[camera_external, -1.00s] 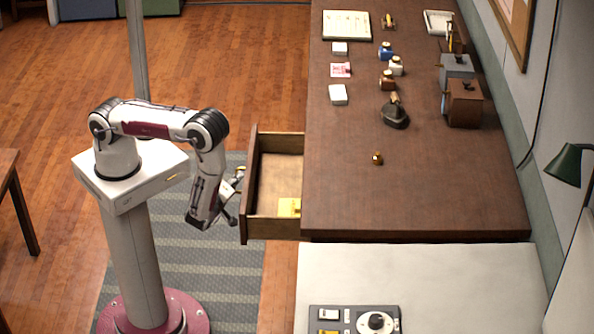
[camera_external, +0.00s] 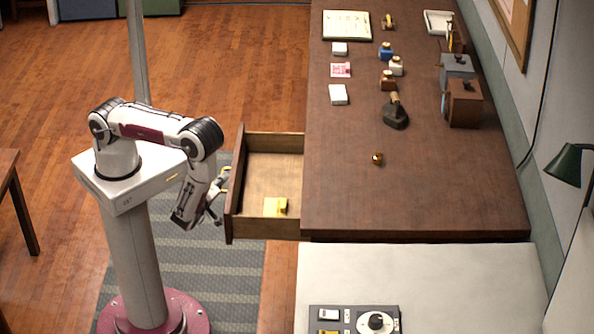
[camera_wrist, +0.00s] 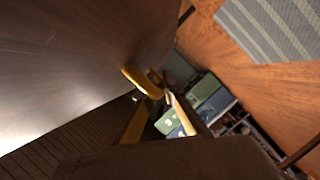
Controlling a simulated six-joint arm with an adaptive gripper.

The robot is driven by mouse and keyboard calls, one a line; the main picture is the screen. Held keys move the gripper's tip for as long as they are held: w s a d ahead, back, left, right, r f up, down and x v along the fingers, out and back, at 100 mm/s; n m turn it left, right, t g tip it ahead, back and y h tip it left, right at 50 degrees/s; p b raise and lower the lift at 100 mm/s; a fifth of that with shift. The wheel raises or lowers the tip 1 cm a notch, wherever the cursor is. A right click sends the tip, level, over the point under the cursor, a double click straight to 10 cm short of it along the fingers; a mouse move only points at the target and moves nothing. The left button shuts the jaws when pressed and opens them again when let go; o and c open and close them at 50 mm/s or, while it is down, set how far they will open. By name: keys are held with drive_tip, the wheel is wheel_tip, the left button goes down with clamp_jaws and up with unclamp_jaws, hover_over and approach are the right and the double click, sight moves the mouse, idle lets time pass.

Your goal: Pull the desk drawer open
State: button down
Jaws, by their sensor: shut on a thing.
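The desk drawer (camera_external: 258,139) stands out from the left side of the brown desk (camera_external: 440,190), clearly open, its inside showing. A small yellow thing (camera_external: 276,206) lies in it near the front. My gripper (camera_external: 222,190) is at the outer face of the drawer front and is shut on the drawer handle. In the wrist view the curved brass-coloured handle (camera_wrist: 143,81) shows at my fingertips, against the brown drawer front (camera_wrist: 75,70). The exact contact between fingers and handle is hard to make out.
My arm stands on a grey striped rug (camera_external: 235,280). Ink bottles (camera_external: 386,53), a stamp (camera_external: 396,113), boxes (camera_external: 463,103) and papers (camera_external: 347,25) lie on the desk. A wooden table (camera_external: 10,185) is at the far left.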

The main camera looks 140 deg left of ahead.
drive_tip(key=shift+d, duration=0.1)
drive_tip(key=c, duration=2.4)
unclamp_jaws()
drive_tip(key=shift+c, duration=0.2)
drive_tip(key=v, duration=1.2)
